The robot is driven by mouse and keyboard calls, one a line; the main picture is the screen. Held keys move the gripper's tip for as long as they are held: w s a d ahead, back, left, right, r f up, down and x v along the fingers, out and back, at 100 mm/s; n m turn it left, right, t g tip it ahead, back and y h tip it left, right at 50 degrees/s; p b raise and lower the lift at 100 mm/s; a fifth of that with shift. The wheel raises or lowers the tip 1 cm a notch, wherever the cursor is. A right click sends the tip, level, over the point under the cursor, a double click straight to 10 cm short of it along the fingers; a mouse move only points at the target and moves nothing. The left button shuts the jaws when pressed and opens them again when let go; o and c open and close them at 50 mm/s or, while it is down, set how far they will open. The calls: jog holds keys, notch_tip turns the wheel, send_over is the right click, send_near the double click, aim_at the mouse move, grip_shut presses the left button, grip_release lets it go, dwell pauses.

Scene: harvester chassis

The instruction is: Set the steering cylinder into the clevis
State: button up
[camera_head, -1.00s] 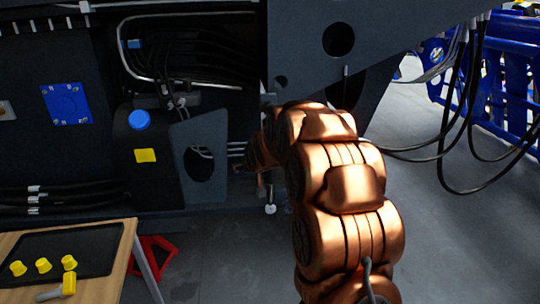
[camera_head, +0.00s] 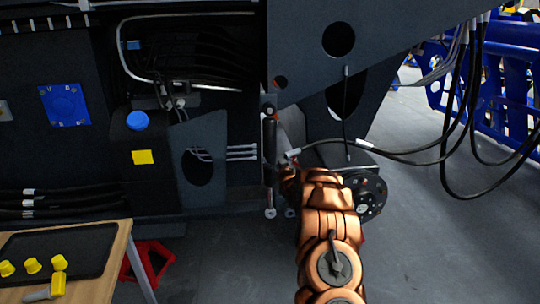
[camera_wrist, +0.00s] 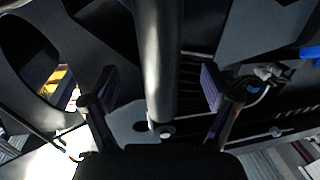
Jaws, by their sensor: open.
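The steering cylinder (camera_head: 269,150) is a dark upright tube beside the chassis in the head view, with a shiny rod eye (camera_head: 270,212) at its lower end. In the wrist view the cylinder (camera_wrist: 160,50) runs down the middle from the top edge. My gripper (camera_wrist: 158,78) is open, with one dark, purple-padded finger on each side of the cylinder. Gaps show between the pads and the cylinder. In the head view my arm reaches up to just right of the cylinder, and the fingers are hard to make out. I cannot clearly identify the clevis.
A wheel hub (camera_head: 368,194) sits right of my arm. Black hoses (camera_head: 420,150) hang at the right. A wooden table (camera_head: 105,270) with a dark tray (camera_head: 75,250) and yellow caps (camera_head: 31,265) stands lower left, near a red stand (camera_head: 148,262). Floor at the right is clear.

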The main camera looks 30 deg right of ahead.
aim_at(272, 154)
jog(key=shift+p+x, duration=0.6)
jog(key=shift+x, duration=3.3)
jog(key=shift+f, duration=0.1)
jog(key=shift+c, duration=0.5)
grip_shut()
